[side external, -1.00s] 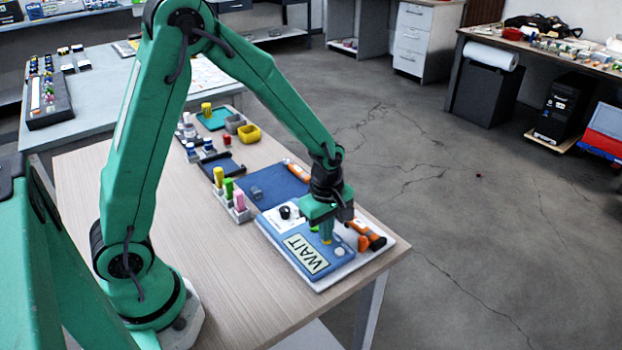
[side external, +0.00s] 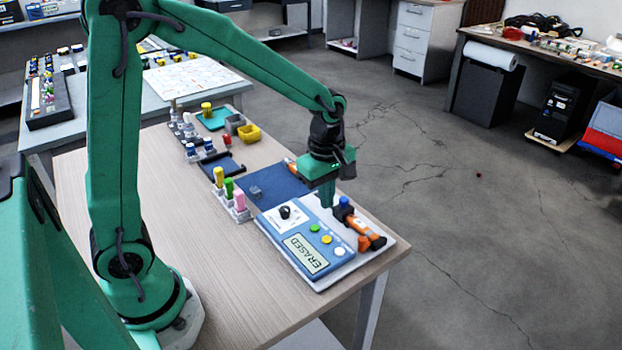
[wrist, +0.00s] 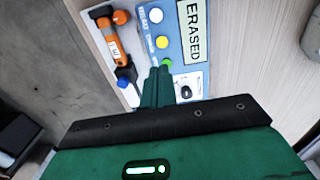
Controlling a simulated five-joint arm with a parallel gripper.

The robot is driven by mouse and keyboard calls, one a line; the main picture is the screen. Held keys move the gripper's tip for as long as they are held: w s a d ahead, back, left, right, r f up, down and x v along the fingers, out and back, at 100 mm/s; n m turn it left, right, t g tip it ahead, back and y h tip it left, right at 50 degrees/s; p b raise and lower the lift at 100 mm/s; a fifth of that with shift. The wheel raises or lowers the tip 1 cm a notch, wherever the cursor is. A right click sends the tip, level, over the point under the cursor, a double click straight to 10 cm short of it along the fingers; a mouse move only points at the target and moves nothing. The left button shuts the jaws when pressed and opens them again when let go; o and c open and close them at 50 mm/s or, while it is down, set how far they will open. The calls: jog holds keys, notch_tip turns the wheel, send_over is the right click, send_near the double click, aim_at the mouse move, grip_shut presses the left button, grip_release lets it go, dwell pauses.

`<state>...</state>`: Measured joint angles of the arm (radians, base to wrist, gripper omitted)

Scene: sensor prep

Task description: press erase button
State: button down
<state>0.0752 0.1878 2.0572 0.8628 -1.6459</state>
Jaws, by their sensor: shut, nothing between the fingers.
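The blue and white control box (side external: 290,262) lies near the front right corner of the table; its screen (side external: 305,252) reads ERASED. It has a black knob (side external: 285,212) and green (side external: 314,228), yellow (side external: 327,240) and white (side external: 340,251) buttons. The button labels are too small to read for sure. My gripper (side external: 327,205) is shut and empty, raised above the far edge of the box, apart from the buttons. In the wrist view its fingers (wrist: 158,72) point at the box beside the green button (wrist: 168,63), which they partly cover.
A blue mat (side external: 275,186) lies behind the box. Pink, green and yellow pieces (side external: 228,188) stand in holders to its left.

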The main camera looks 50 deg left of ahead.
jog(key=shift+r, duration=2.25)
jog(key=s+a+r+m+t, duration=0.1)
jog(key=s+r+m+t, duration=0.1)
jog(key=s+m, duration=0.6)
jog(key=s+a+r+m+t, duration=0.2)
jog(key=s+r+m, duration=0.3)
jog(key=m, duration=0.5)
jog(key=s+t, duration=0.1)
jog(key=s, duration=0.1)
jog(key=shift+s+r, duration=0.3)
jog(key=shift+s, duration=0.1)
